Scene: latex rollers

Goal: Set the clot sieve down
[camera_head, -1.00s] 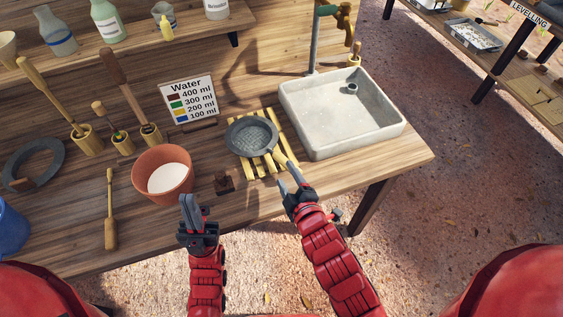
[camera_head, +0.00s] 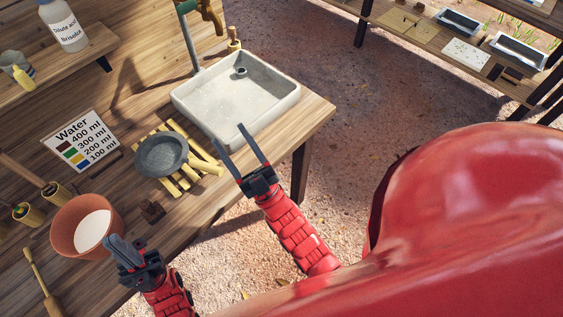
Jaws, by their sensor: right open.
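The clot sieve (camera_head: 160,155), a grey round pan with a pale wooden handle (camera_head: 205,167), rests on a yellow slatted rack (camera_head: 172,184) on the wooden bench. Its handle points right, towards the bench's front edge. My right gripper (camera_head: 229,134) is open and empty, its fingers spread just right of the handle end and apart from it. My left gripper (camera_head: 113,241) is at the front of the bench, by the terracotta pot, with its fingers together and nothing visible between them.
A stone sink (camera_head: 284,100) with a tap stands behind the rack. The terracotta pot (camera_head: 67,216) with white contents and a small dark block (camera_head: 152,210) are left of the rack. A water sign (camera_head: 80,140) leans behind. Open floor lies right of the bench.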

